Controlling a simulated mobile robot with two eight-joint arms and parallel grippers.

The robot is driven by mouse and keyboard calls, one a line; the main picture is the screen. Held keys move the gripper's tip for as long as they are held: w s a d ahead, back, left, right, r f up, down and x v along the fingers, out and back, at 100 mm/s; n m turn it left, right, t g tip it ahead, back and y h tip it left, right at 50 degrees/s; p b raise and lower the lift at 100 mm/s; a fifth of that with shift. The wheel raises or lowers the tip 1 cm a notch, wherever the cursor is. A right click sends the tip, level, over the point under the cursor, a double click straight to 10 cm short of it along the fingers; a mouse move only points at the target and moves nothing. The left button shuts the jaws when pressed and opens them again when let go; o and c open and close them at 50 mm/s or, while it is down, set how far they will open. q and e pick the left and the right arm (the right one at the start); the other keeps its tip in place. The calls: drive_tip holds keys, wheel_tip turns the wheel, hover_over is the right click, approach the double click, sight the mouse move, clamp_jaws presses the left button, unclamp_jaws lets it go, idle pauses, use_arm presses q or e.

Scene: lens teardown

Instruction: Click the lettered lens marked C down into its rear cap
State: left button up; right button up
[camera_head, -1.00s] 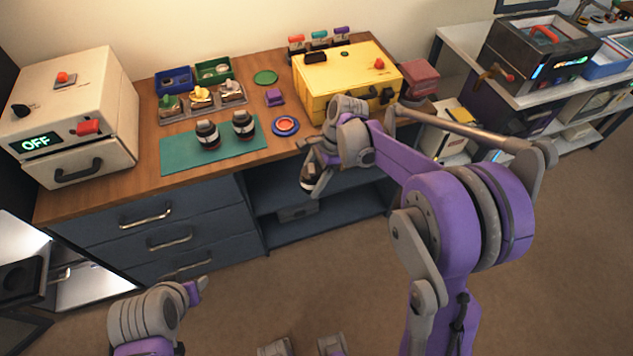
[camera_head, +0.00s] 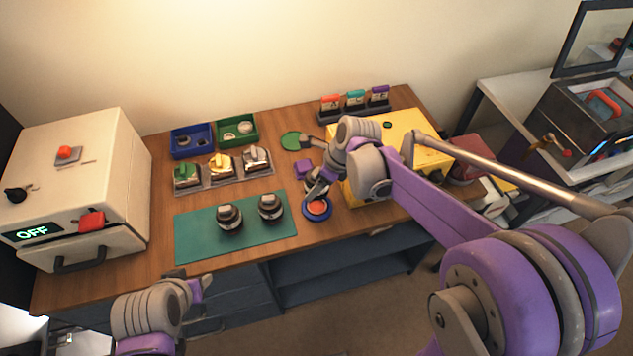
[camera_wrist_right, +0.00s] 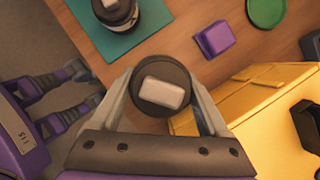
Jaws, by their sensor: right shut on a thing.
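My right gripper (camera_wrist_right: 162,92) is shut on a dark round lens (camera_wrist_right: 165,81) with a pale blank-looking label on its top face. In the head view my right gripper (camera_head: 316,186) holds it over the table, just behind or above a blue ring with a red centre (camera_head: 317,207); I cannot tell whether they touch. Two dark lenses with pale tops, one on the left (camera_head: 229,218) and one on the right (camera_head: 270,208), stand upright on the teal mat (camera_head: 193,243). No letter is readable and I cannot pick out a rear cap for certain. My left gripper (camera_head: 196,286) is at the front, its jaws unclear.
A yellow case (camera_head: 432,158) stands close right of my right gripper. A purple block (camera_head: 302,168) and green disc (camera_head: 291,140) lie behind it. A grey tray (camera_head: 207,188), blue bin (camera_head: 178,150) and green bin (camera_head: 250,138) stand behind the mat. A white oven-like box (camera_head: 125,150) stands left.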

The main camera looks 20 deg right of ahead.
drive_tip(key=shift+s+f, duration=0.25)
drive_tip(key=shift+f, duration=0.25)
drive_tip(key=shift+f+b, duration=1.1)
drive_tip(key=shift+f, duration=0.7)
use_arm(q)
drive_tip(key=f, duration=0.1)
drive_tip(key=s+f, duration=0.2)
drive_tip(key=f, duration=0.1)
use_arm(e)
drive_tip(key=shift+f, duration=0.3)
use_arm(q)
drive_tip(key=shift+s+f+b, duration=0.2)
drive_tip(key=shift+f+b, duration=0.55)
drive_tip(key=shift+b, duration=0.1)
use_arm(e)
drive_tip(key=shift+w+f, duration=0.1)
drive_tip(key=shift+f, duration=0.45)
use_arm(q)
drive_tip(key=shift+s+f+g+b, duration=0.2)
drive_tip(key=shift+f+g+b, duration=0.1)
drive_tip(key=shift+f+b, duration=0.25)
use_arm(e)
drive_tip(key=shift+f, duration=0.3)
idle(2.8)
